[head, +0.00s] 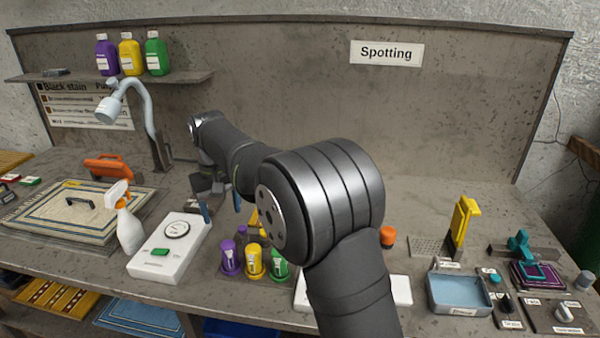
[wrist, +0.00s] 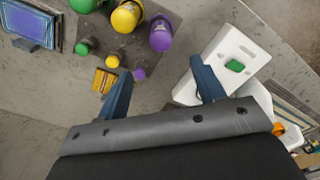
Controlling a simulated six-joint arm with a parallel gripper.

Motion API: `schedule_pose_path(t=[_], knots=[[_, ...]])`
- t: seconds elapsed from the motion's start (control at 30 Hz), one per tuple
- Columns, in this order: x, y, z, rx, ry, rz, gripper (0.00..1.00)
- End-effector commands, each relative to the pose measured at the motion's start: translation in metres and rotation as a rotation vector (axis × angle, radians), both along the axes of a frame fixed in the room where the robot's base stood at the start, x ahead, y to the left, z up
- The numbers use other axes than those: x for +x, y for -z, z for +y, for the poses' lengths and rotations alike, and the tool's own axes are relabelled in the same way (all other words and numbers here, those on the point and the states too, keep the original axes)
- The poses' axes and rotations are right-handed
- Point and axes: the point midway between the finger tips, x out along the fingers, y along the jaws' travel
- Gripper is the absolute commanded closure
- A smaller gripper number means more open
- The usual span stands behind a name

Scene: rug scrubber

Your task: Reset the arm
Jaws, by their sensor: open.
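My gripper (wrist: 163,88) shows in the wrist view with its two blue fingers spread wide apart and bare grey bench between them. In the head view my gripper (head: 222,210) hangs over the bench, partly hidden by my own arm. It is between the white dial box (head: 170,250) with a green button and the purple, yellow and green bottles (head: 254,262). I see nothing held in it. In the wrist view the white box (wrist: 222,58) lies right of the fingers, and the bottles (wrist: 127,16) lie above the left finger.
A white spray bottle (head: 128,228) stands left of the box, beside a framed rug panel (head: 75,235). A bent grey spout (head: 147,110) rises behind. At the right are a blue tray (head: 460,293), a yellow brush (head: 463,220) and a small purple rug (head: 538,275). A shelf (head: 170,78) holds bottles.

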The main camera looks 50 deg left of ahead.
Motion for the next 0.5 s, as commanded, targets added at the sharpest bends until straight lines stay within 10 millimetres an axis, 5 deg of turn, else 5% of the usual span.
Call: schedule_pose_path(t=[0.5], knots=[[0.000, 0.092, -0.001, -0.005, 0.000, 0.000, 0.38]])
